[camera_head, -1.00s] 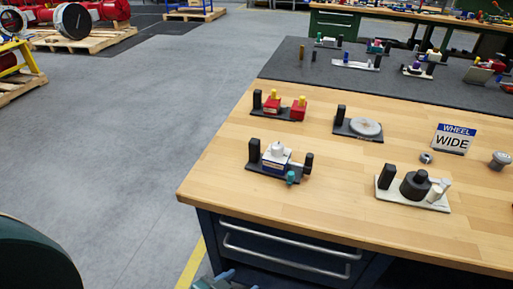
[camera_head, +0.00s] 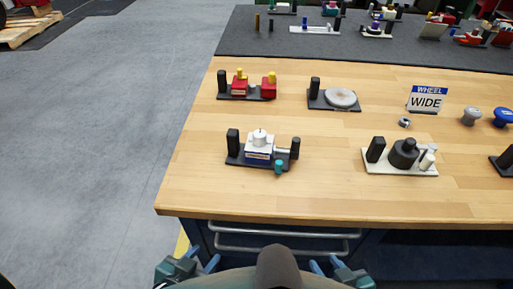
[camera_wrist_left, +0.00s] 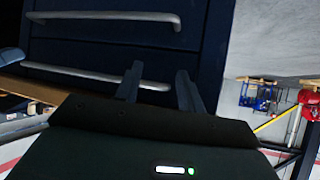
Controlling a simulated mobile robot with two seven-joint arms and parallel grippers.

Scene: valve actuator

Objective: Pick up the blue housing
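A small block with a blue lower part and a white top (camera_head: 259,147) sits on a black base plate (camera_head: 236,161) near the front left of the wooden bench. It is the closest match I see to the blue housing. A black post stands at each end of this plate, and a teal peg is at its front. My left gripper (camera_head: 200,261) is low in front of the bench, below its top, open and empty. In the left wrist view its fingers (camera_wrist_left: 158,88) are apart before the drawer fronts. My right gripper (camera_head: 326,266) is also low before the bench, fingers apart, and empty.
The bench top (camera_head: 200,190) is clear along its front left. Red blocks (camera_head: 240,87), a grey disc (camera_head: 341,97), a black cylinder fixture (camera_head: 404,152) and a "WHEEL WIDE" sign (camera_head: 428,98) stand around. Drawer handles (camera_head: 285,232) face my grippers.

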